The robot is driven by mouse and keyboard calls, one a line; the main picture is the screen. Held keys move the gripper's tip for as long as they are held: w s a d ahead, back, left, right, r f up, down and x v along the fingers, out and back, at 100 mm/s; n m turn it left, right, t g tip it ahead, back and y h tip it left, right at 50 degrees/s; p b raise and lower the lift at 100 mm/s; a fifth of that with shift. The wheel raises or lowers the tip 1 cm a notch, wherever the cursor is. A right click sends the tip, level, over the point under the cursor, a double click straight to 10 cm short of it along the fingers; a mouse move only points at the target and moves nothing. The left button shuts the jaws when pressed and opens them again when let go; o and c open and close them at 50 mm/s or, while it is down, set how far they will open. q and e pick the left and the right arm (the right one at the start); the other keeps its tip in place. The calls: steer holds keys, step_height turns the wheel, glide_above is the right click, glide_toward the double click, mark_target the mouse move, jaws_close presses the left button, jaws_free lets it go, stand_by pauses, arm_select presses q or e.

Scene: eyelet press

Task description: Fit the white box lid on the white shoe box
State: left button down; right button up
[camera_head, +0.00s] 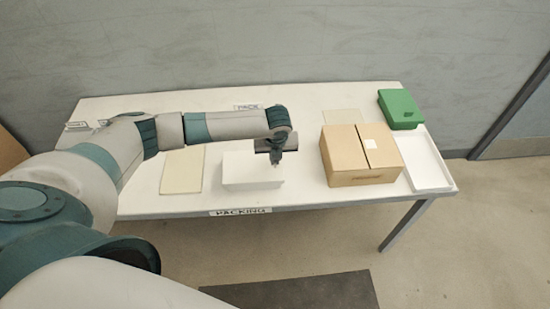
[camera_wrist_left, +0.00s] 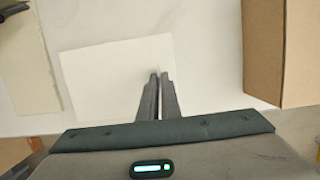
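A white box (camera_head: 245,172) stands near the table's front edge, left of the cardboard carton. Its top looks plain and flat, and it also shows in the left wrist view (camera_wrist_left: 100,85). I cannot tell lid from box there. A shallow white tray-like piece with a raised rim (camera_head: 430,170) lies at the table's right end. My left gripper (camera_head: 277,162) points down at the white box's right end. Its fingers (camera_wrist_left: 158,76) are close together, with nothing visible between them; contact with the top is unclear. My right gripper is out of view.
A cardboard carton (camera_head: 345,160) stands right of the white box, close to my left gripper. A green box (camera_head: 400,108) is at the back right. A flat cream sheet or pad (camera_head: 182,170) lies left of the white box. The table (camera_head: 300,97) is clear at the back middle.

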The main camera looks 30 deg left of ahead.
arm_select(q)
steer(key=c, duration=1.9)
jaws_free()
steer(key=b+v, duration=0.4)
steer(key=v, duration=1.3)
steer(key=shift+r, duration=0.2)
steer(key=shift+s+d, duration=0.1)
